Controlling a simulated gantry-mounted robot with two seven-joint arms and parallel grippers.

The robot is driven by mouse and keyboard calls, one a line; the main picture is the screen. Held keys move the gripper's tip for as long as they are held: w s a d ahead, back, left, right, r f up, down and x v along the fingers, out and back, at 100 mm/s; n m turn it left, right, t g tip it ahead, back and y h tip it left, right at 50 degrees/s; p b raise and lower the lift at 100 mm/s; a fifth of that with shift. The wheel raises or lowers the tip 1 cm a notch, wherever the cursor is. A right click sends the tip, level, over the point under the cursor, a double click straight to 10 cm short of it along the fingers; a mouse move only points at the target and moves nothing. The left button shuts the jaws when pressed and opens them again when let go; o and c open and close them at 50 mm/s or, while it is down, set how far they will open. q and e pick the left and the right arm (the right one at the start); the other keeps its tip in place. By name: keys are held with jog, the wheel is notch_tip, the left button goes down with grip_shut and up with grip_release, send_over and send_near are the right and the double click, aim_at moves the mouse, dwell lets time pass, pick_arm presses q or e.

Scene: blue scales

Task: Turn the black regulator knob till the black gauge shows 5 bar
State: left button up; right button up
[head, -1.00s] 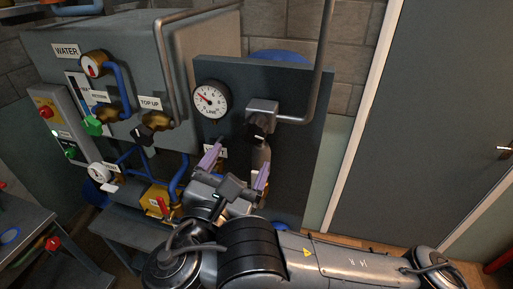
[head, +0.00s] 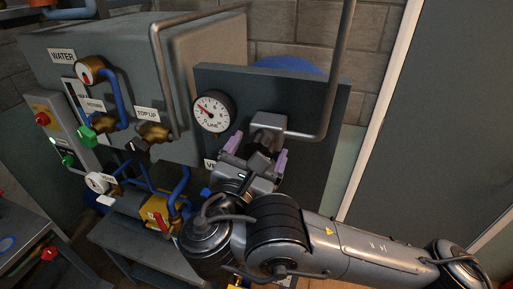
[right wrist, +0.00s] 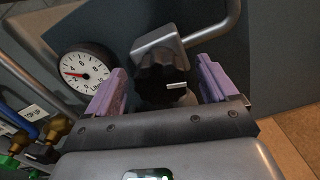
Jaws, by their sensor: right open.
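The black gauge (head: 212,111), marked LINE with a white face, is on the dark panel; it also shows in the right wrist view (right wrist: 85,73). Its red needle points left, near the 2. The black regulator knob (right wrist: 160,80) sits below the grey valve block, with a white mark on its front. In the head view the knob is mostly hidden by my gripper. My right gripper (head: 257,156) is open, its purple fingers on either side of the knob with gaps visible in the right wrist view (right wrist: 158,88). My left gripper is not in view.
A grey pipe (head: 335,70) rises from the valve block (head: 268,124). A yellow part with a red lever (head: 157,213) is below. A door is at right.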

jog(key=c, duration=1)
jog(key=shift+o, duration=0.2)
jog(key=shift+s+d+f+m+b, duration=0.1)
jog(key=shift+m+b, duration=2.2)
jog(key=shift+b, duration=0.5)
jog(key=shift+d+f+m+b, duration=0.1)
jog(key=shift+m+b, duration=2.2)
jog(key=shift+b, duration=0.5)
jog(key=o, duration=1)
jog(key=shift+c, duration=0.2)
